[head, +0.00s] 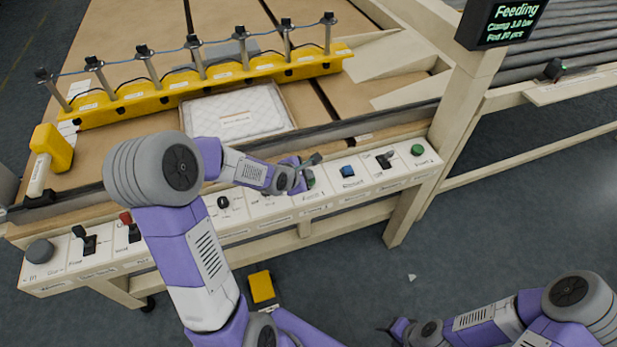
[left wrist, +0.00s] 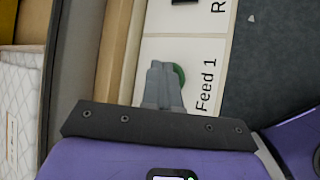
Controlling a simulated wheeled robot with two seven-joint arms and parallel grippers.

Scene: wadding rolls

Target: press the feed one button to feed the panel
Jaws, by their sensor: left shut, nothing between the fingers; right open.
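The feed one button is green, on the white control strip (head: 265,208) along the table's front. It is partly hidden by my left gripper (head: 308,171) in the head view. In the left wrist view the button (left wrist: 180,74) shows beside the fingertips, next to the label "Feed 1". My left gripper (left wrist: 163,72) is shut and empty, its tips over the button; whether they touch it I cannot tell. The white quilted panel (head: 238,114) lies in a shallow tray on the table. My right gripper (head: 396,329) is open, low at the bottom of the head view, away from the strip.
A dark display (head: 503,22) at the top right reads "Feeding". A yellow clamp bar (head: 205,78) with several posts crosses the table. The strip also holds a blue button (head: 347,171), a second green button (head: 417,150) and several switches. A yellow block (head: 261,287) is on the floor.

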